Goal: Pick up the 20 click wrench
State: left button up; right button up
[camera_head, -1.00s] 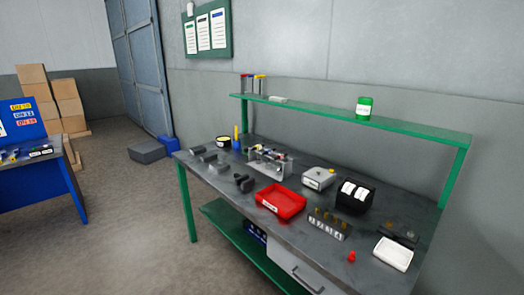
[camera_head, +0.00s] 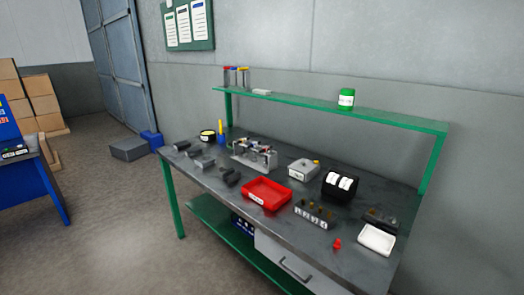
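No wrench marked 20 can be made out at this distance. A grey metal rack (camera_head: 243,163) on the green-legged workbench (camera_head: 300,231) holds several small tools with coloured ends, too small to tell apart. Several dark grey tool-like pieces (camera_head: 204,162) lie at the bench's left end. At the left picture edge, a small dark item with a white label (camera_head: 14,153) lies on the blue table (camera_head: 38,190), which is partly cut off. Neither of my grippers is in view.
The bench also carries a red bin (camera_head: 265,194), a black roll holder (camera_head: 341,187), a white tray (camera_head: 376,239) and a small red piece (camera_head: 337,244). A green shelf (camera_head: 300,106) stands above its back. Cartons (camera_head: 40,90) and a grey box (camera_head: 129,149) stand behind open floor (camera_head: 115,220).

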aim_at(243, 140)
jog(key=i+j, duration=0.25)
jog(key=i+j+z, duration=0.1)
jog(key=i+j, duration=0.15)
jog(key=j, duration=0.2)
jog(key=i+j, duration=0.25)
jog(key=j, duration=0.15)
jog(key=i+j+z, duration=0.1)
jog(key=i+j, duration=0.4)
jog(key=j, duration=0.25)
jog(key=i+j+z, duration=0.1)
jog(key=j, duration=0.3)
jog(key=i+j, duration=0.35)
